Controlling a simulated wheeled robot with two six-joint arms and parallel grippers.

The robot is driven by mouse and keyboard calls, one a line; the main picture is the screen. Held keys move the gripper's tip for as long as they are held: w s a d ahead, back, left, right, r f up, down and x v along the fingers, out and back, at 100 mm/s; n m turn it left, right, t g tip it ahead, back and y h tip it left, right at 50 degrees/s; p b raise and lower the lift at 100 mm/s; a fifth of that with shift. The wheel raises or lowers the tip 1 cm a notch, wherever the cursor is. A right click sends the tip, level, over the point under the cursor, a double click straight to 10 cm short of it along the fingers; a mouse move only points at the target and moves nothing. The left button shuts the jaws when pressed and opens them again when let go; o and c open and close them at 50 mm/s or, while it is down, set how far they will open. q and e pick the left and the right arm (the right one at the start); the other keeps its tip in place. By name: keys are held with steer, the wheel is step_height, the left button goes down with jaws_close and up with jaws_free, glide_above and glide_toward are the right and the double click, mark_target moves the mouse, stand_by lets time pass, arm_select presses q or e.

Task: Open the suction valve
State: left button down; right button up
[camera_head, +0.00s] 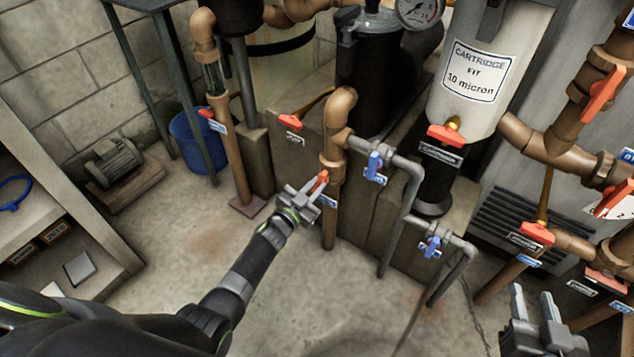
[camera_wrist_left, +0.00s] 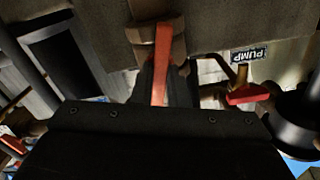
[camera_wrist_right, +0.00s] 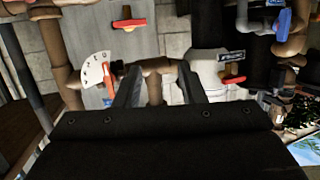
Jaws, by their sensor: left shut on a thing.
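A red valve handle (camera_head: 321,181) sits on a vertical copper-coloured pipe (camera_head: 329,228) in the middle of the head view. A small blue label (camera_head: 327,201) hangs just below it; I cannot read its text. My left gripper (camera_head: 309,192) is shut on this red handle. My right gripper (camera_head: 534,302) is open and empty at the lower right. Its two fingers stand apart in the right wrist view (camera_wrist_right: 160,85).
Blue-handled valves (camera_head: 374,166) (camera_head: 432,245) on grey pipes stand right of the left gripper. More red handles (camera_head: 445,135) (camera_head: 536,233) crowd the right side. A label reading PUMP (camera_wrist_left: 249,54) hangs near another red handle. The floor (camera_head: 290,290) in front is mostly clear.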

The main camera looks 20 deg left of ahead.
arm_select(q)
steer(key=shift+n+p, duration=0.45)
steer(key=shift+n, duration=0.35)
steer(key=shift+n+p, duration=0.55)
steer(key=shift+n, duration=0.55)
steer(key=shift+f, duration=0.1)
steer(key=c, duration=1.3)
jaws_free()
arm_select(e)
steer(key=s+a+f+g+y, duration=0.2)
steer(key=s+a+f+g, duration=0.1)
steer(key=s+f+g, duration=0.6)
step_height(320, 180, down, 2)
steer(key=shift+s+f, duration=0.1)
steer(key=shift+s, duration=0.8)
